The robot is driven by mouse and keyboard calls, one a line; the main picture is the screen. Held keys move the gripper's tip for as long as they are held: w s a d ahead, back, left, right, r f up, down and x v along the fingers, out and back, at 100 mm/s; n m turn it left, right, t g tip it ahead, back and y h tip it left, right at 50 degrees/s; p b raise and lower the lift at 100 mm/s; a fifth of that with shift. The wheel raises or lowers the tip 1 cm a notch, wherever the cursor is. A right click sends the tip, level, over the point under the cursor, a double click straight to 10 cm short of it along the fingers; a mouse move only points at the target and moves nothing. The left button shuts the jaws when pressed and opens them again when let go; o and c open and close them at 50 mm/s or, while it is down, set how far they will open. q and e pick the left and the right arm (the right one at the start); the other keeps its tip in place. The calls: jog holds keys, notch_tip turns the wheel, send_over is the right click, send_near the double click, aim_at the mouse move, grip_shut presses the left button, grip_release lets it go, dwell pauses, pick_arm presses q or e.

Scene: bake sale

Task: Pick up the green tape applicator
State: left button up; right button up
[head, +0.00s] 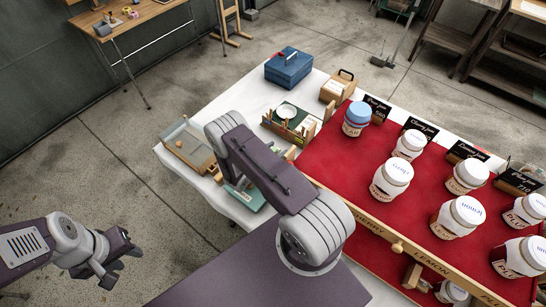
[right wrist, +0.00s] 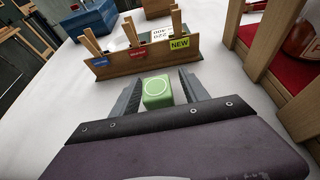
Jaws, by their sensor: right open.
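The green tape applicator (right wrist: 158,92) is a small green block with a pale ring on its face, on the white tabletop in the right wrist view. My right gripper (right wrist: 158,84) is open, with one finger on each side of the applicator. Whether the fingers touch it I cannot tell. My left gripper (head: 118,266) is open and empty, off to the left of the table over the floor.
A wooden holder (right wrist: 140,62) with colored labels stands just behind the applicator. A blue box (head: 288,68) is at the table's far corner. A wooden tray (head: 190,146) lies at the left edge. Several jars (head: 391,179) stand on the red cloth (head: 341,150) to the right.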

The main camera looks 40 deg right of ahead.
jog(key=shift+w+d+f, duration=0.15)
jog(key=shift+d+f, duration=0.05)
jog(key=shift+d, duration=0.15)
jog(key=shift+a, duration=0.1)
grip_shut()
jog(key=shift+r, duration=0.15)
notch_tip(320, 180, up, 10)
jog(key=shift+f, duration=0.1)
